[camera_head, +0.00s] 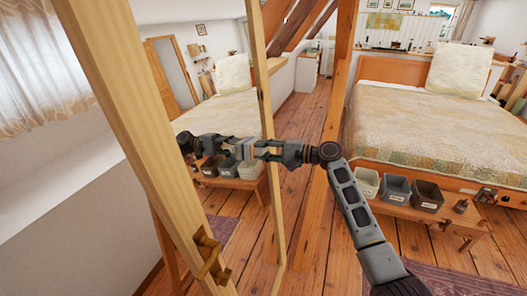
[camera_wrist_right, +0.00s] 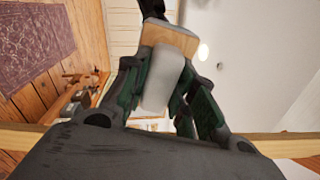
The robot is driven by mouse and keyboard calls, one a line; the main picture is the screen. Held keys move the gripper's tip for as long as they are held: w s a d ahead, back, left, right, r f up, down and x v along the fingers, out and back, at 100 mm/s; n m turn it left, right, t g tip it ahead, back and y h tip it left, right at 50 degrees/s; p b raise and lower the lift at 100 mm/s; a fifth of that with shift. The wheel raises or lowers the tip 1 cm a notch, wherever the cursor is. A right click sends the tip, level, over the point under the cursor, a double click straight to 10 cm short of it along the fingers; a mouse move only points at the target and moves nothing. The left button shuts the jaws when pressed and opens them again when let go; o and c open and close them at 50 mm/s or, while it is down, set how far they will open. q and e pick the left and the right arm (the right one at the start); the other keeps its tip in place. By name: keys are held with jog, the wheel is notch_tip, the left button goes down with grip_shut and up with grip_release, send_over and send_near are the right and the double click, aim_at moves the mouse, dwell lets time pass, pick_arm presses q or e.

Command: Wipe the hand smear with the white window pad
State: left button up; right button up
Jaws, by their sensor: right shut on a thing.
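My right gripper (camera_head: 257,150) reaches left across the head view to the glass of a tall wood-framed mirror (camera_head: 110,75). The mirror shows the bed, the bins and my arm again as reflections. In the wrist view the right gripper (camera_wrist_right: 160,95) is shut on the white window pad (camera_wrist_right: 163,85), a pale block with a tan wooden-looking part at its far end. In the head view the pad is too small to tell from the gripper and its reflection. I cannot tell if the pad touches the glass. I cannot make out the hand smear. My left gripper is out of view.
A low wooden bench (camera_head: 433,216) with several grey and dark bins stands right of my right arm, before a quilted bed (camera_head: 435,125). A timber post (camera_head: 335,95) rises beyond the mirror. Plank floor shows between.

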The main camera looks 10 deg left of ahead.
aim_at(250, 148)
jog(key=shift+a+r, duration=0.1)
jog(key=shift+r, duration=0.05)
jog(key=shift+a+r+p, duration=0.15)
jog(key=shift+r+p, duration=1)
jog(key=shift+r, duration=0.35)
jog(key=shift+s+f, duration=0.1)
jog(key=shift+s+a+p, duration=0.15)
jog(key=shift+s+p, duration=0.55)
jog(key=shift+s, duration=0.15)
jog(key=shift+s+a+p, duration=0.15)
jog(key=shift+s+p, duration=0.5)
jog(key=shift+s, duration=0.15)
jog(key=shift+s, duration=0.15)
jog(key=shift+s+a+p, duration=0.1)
jog(key=shift+s+p, duration=0.25)
jog(key=shift+p, duration=0.05)
jog(key=shift+s+a+p, duration=0.15)
jog(key=shift+s+p, duration=0.25)
jog(key=shift+s, duration=0.25)
jog(key=shift+s+a+p, duration=0.15)
jog(key=shift+s+p, duration=0.25)
jog(key=shift+s, duration=0.25)
jog(key=shift+s, duration=0.15)
